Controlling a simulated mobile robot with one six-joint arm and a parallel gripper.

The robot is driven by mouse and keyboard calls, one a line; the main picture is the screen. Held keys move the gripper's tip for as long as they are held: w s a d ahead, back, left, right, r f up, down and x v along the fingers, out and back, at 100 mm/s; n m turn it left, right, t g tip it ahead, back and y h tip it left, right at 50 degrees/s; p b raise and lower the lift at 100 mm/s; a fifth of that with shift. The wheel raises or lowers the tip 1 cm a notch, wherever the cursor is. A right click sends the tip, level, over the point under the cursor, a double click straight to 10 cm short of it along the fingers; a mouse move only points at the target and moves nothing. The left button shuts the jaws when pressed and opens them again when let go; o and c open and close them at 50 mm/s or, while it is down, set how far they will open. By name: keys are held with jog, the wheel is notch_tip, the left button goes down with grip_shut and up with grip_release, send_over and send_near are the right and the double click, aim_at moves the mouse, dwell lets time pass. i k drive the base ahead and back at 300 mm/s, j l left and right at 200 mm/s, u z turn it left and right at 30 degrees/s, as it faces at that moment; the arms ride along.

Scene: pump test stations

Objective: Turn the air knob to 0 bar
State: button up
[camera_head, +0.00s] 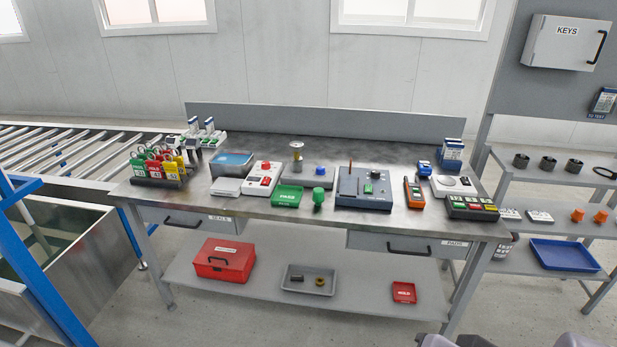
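No knob has a readable air label or bar scale at this size. A blue knob-like part (320,170) sits on a low grey unit (297,181) in the middle of the workbench. A green round-topped piece (319,196) stands in front of it, and a small brass-coloured fitting (296,151) rises behind it. I cannot tell which of these, if any, is the air knob, nor its setting. My gripper is not in view.
The workbench (245,207) also carries a dark test unit (377,201), a red-and-white box (262,179), a green tray (287,196), an orange handheld meter (413,193) and padlocks (158,163) at left. A roller conveyor (60,150) is left; a shelf rack (540,185) is right.

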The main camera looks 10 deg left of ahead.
aim_at(320, 170)
jog(key=i+u, duration=0.3)
jog(key=i, duration=0.25)
jog(key=i+l+u, duration=0.1)
jog(key=i+u, duration=0.15)
jog(key=i, duration=0.25)
jog(key=i+l+u, duration=0.3)
jog(key=i, duration=0.2)
jog(key=i+l+u, duration=0.3)
jog(key=i, duration=0.2)
jog(key=i+j, duration=0.05)
jog(key=j, duration=0.05)
